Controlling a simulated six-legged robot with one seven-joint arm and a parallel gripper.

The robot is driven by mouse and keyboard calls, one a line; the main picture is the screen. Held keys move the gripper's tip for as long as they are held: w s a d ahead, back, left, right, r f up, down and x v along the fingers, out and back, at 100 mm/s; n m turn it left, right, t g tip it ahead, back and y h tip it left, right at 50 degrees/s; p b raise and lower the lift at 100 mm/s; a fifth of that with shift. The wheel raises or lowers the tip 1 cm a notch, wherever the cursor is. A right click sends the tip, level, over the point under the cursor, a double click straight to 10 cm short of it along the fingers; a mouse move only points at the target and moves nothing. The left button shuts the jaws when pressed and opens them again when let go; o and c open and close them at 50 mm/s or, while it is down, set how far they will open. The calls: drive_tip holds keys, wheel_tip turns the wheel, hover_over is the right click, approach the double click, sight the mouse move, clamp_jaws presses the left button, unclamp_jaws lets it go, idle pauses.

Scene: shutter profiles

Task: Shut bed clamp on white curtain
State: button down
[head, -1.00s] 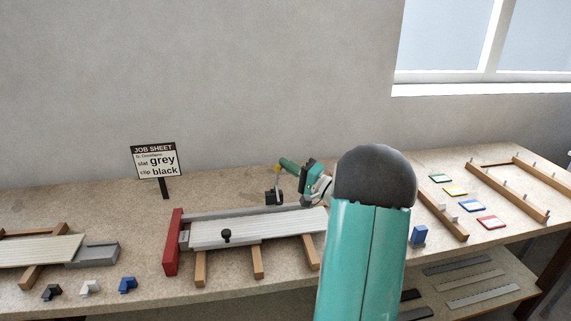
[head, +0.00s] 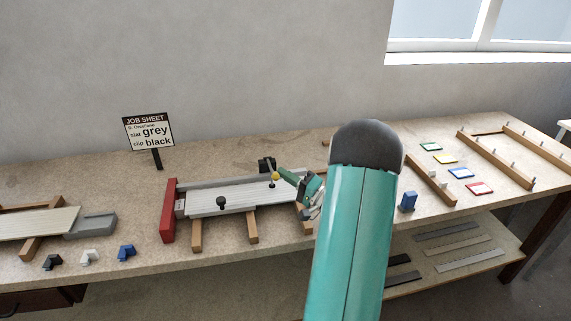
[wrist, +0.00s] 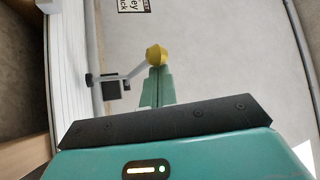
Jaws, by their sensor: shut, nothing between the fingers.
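The white curtain (head: 235,199) lies as a ribbed panel on the long bed of the bench fixture; its slats also show at the left of the wrist view (wrist: 65,50). The bed clamp has a black block (head: 266,164) at the bed's back edge and a grey lever with a yellow knob (head: 275,178). The lever leans forward and down, with the knob over the curtain's back part. My gripper (head: 284,173) is shut and empty, its tips right at the knob. In the wrist view the knob (wrist: 156,54) sits at the fingertips (wrist: 157,72); whether they touch is unclear.
A red end block (head: 168,211) closes the bed's left end, and a small black knob (head: 221,203) stands on the curtain. A job sheet sign (head: 148,132) stands behind. Black, white and blue clips (head: 89,257) lie front left. My arm hides the bed's right end.

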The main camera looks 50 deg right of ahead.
drive_tip(key=shift+s+a+f, duration=0.15)
drive_tip(key=shift+s+f, duration=0.05)
drive_tip(key=shift+f, duration=0.85)
drive_tip(key=v, duration=1.3)
drive_tip(key=shift+s+f, duration=0.2)
drive_tip(key=shift+s, duration=0.15)
